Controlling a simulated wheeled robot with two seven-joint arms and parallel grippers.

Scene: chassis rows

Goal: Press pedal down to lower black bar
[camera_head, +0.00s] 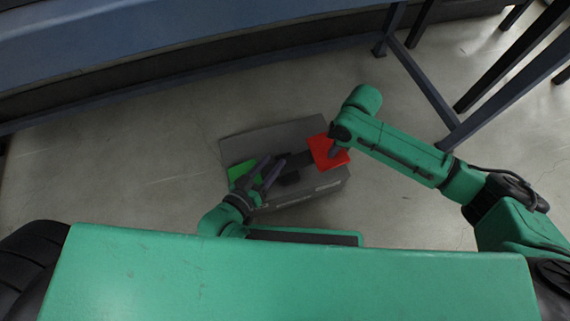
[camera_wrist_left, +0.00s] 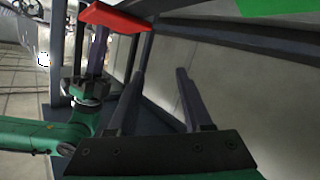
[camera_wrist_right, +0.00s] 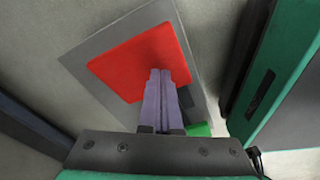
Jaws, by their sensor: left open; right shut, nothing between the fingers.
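A grey pedal unit (camera_head: 262,138) stands on the floor, with a green pad (camera_head: 240,171) at its left and a red pad (camera_head: 325,152) at its right. A dark piece (camera_head: 298,160) lies between the pads; I cannot tell whether it is the black bar. My right gripper (camera_head: 333,152) is shut and empty, its fingertips at the red pad; it appears to touch it. The right wrist view shows its fingers (camera_wrist_right: 160,74) over the red pad (camera_wrist_right: 135,55). My left gripper (camera_head: 274,161) is open and empty, in front of the unit near the green pad.
A blue beam or bench edge (camera_head: 190,40) runs across the back. Dark metal legs (camera_head: 425,90) stand at the upper right. Bare concrete floor (camera_head: 130,140) lies to the left of the unit.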

